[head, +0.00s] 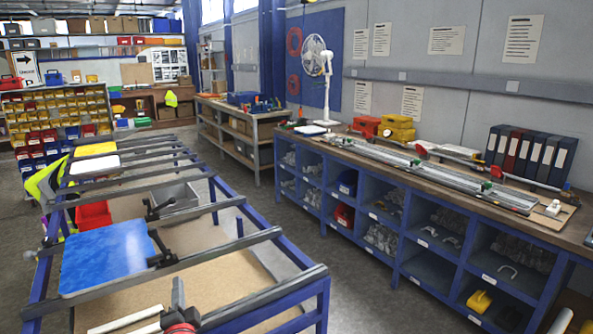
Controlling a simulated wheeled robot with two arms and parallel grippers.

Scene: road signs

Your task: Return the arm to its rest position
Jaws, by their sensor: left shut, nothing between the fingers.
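My left gripper (178,290) shows at the bottom of the head view, pointing up the picture, with its dark fingers shut and nothing held. It appears over the near end of a blue-framed rack (290,242), in front of its brown board. A blue square panel (106,257) lies on the rack bars, up and left of the gripper and apart from it in the picture. My right gripper does not show.
A red bin (94,215) and a grey bin (174,197) sit in the rack. Yellow (95,149) and white (95,166) panels lie farther back. A long blue workbench (428,240) stands along the right, with open floor between it and the rack.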

